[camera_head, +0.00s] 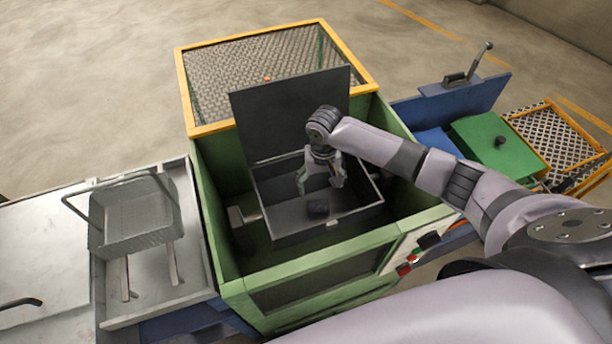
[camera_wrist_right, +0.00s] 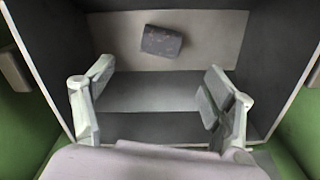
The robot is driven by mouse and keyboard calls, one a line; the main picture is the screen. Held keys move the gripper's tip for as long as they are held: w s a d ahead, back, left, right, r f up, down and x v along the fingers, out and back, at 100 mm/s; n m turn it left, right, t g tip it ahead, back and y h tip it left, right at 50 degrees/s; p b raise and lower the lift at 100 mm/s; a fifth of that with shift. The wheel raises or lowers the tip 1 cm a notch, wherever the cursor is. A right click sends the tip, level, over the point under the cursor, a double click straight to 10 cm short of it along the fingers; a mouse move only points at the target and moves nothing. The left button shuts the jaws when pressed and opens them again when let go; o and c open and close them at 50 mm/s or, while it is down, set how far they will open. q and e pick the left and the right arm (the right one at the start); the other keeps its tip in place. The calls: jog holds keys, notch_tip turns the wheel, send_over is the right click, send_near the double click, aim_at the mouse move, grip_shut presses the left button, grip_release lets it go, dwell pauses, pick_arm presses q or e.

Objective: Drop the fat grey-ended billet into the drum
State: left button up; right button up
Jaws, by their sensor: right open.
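A short, thick, dark grey billet (camera_head: 317,208) lies on the floor of an open box (camera_head: 345,223) inside the green machine. I cannot tell the colour of its ends. In the right wrist view the billet (camera_wrist_right: 162,41) rests on the pale far part of the box floor, apart from the fingers. My right gripper (camera_head: 320,186) reaches down into the box, open and empty, with the billet just beyond its fingertips. Its spread fingers show in the wrist view (camera_wrist_right: 159,80). No round drum is plain to see; this box may be it. My left gripper is out of view.
The box's dark lid (camera_head: 285,112) stands raised behind the arm. Green walls (camera_head: 215,190) surround the box. A wire basket (camera_head: 135,215) stands on a metal tray to the left. A yellow-framed mesh cage (camera_head: 260,65) is behind, and a green lid with a knob (camera_head: 490,145) is right.

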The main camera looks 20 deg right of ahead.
notch_tip(320, 180, up, 12)
jog(key=shift+r, duration=0.15)
dwell(0.3)
jog(key=shift+w, duration=0.1)
